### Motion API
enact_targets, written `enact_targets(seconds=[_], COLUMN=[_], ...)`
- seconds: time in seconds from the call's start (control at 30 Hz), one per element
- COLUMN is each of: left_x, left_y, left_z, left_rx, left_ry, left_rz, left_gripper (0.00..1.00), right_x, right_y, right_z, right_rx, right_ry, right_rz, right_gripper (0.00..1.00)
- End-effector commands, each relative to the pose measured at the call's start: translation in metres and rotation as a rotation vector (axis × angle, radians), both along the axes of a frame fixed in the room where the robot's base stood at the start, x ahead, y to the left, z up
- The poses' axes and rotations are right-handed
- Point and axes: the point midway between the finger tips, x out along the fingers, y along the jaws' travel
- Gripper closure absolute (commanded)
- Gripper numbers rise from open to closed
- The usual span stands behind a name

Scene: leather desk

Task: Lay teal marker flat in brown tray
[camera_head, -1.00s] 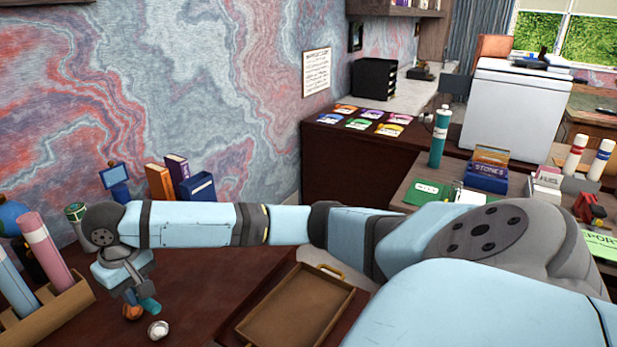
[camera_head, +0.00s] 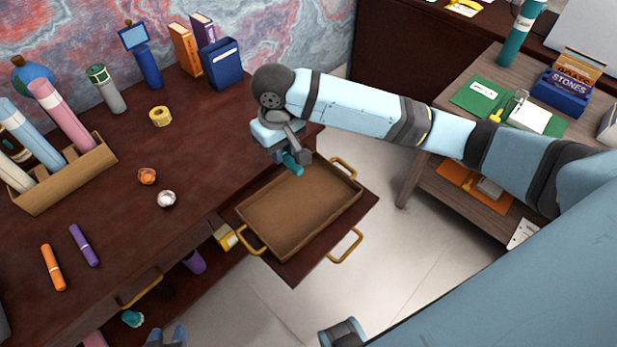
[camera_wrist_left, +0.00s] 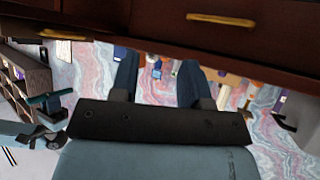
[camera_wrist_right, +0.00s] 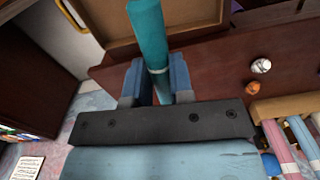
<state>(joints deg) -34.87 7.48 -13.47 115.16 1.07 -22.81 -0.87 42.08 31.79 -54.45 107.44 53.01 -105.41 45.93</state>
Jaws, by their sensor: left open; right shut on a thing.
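My right gripper (camera_head: 284,150) is shut on the teal marker (camera_head: 292,164) and holds it near the back left edge of the brown tray (camera_head: 310,210). In the right wrist view the teal marker (camera_wrist_right: 150,40) stands out between the two fingers, with the tray (camera_wrist_right: 106,30) behind it. Its lower part is hidden by the gripper. The tray is empty and has gold handles. My left gripper (camera_head: 167,337) is at the bottom edge of the head view. In the left wrist view its fingers (camera_wrist_left: 155,85) are apart with nothing between them.
The tray rests on a dark pulled-out board (camera_head: 300,268) at the desk's right side. An orange marker (camera_head: 53,267), a purple marker (camera_head: 84,245) and crumpled balls (camera_head: 166,198) lie on the desk. A wooden holder (camera_head: 65,185) with tubes stands left. A side table (camera_head: 450,190) stands right.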

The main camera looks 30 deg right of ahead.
Motion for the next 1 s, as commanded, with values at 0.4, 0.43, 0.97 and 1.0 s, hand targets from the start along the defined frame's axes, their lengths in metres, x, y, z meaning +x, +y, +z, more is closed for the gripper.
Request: enact_targets(seconds=[0.4, 0.43, 0.97, 1.0], left_x=[-0.007, -0.007, -0.004, -0.004], left_y=[0.004, 0.004, 0.004, 0.004], left_z=[-0.002, -0.002, 0.001, 0.001], left_rx=[0.020, 0.020, 0.017, 0.017], left_ry=[0.008, 0.008, -0.004, -0.004], left_rz=[-0.009, -0.009, -0.009, -0.009], left_gripper=[0.57, 0.57, 0.57, 0.57], right_x=[-0.032, -0.032, -0.031, -0.031], right_y=[0.028, 0.028, 0.028, 0.028], right_z=[-0.060, -0.068, -0.160, -0.163], right_rx=[0.008, 0.007, 0.009, 0.009], right_ry=[-0.001, 0.000, -0.004, -0.004], right_rz=[0.081, 0.082, 0.082, 0.082], right_gripper=[1.00, 1.00, 1.00, 1.00])
